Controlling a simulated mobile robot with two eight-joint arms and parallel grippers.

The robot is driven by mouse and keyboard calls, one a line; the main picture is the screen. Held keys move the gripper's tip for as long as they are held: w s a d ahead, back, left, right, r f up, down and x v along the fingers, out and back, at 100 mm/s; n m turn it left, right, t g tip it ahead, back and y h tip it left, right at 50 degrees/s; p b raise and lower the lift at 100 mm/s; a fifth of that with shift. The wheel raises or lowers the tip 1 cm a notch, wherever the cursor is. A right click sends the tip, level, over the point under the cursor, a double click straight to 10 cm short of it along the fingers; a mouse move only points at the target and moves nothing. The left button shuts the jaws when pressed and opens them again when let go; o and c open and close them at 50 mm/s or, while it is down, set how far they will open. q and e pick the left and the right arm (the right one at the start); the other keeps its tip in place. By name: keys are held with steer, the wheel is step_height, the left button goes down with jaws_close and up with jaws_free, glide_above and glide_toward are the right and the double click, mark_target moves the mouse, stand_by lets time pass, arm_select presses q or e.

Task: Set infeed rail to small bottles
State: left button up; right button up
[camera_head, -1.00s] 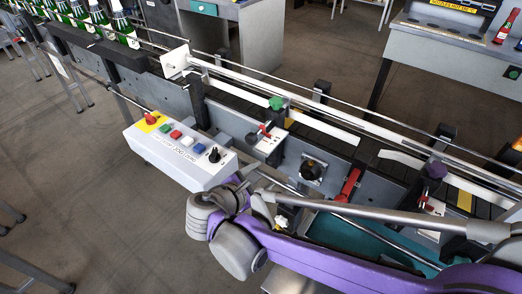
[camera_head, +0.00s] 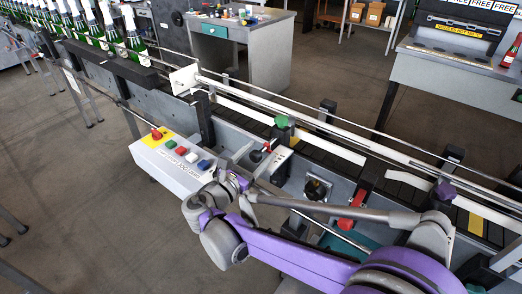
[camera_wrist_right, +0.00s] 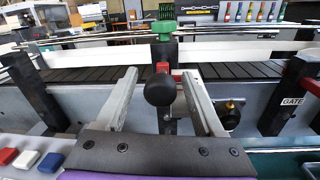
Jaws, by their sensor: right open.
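The white infeed rail (camera_head: 325,146) runs along the dark conveyor, with a green knob (camera_head: 281,121) on a post; the knob also shows in the wrist view (camera_wrist_right: 163,29). Below it is a red lever with a black ball knob (camera_wrist_right: 160,89), small in the head view (camera_head: 267,147). My right gripper (camera_head: 257,156) is open at this lever. In the wrist view its fingers (camera_wrist_right: 159,76) stand on either side of the ball, with visible gaps on both sides. A purple knob (camera_head: 445,190) is on a post farther right. My left gripper is out of view.
A control box (camera_head: 175,160) with coloured buttons is left of my right gripper. A red handle (camera_head: 351,211) and a black round knob (camera_head: 317,188) are on the conveyor side to the right. Green bottles (camera_head: 134,40) stand upstream. A post marked GATE (camera_wrist_right: 293,95) is at right.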

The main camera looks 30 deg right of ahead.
steer(key=shift+x, duration=0.8)
jaws_close()
stand_by(0.9)
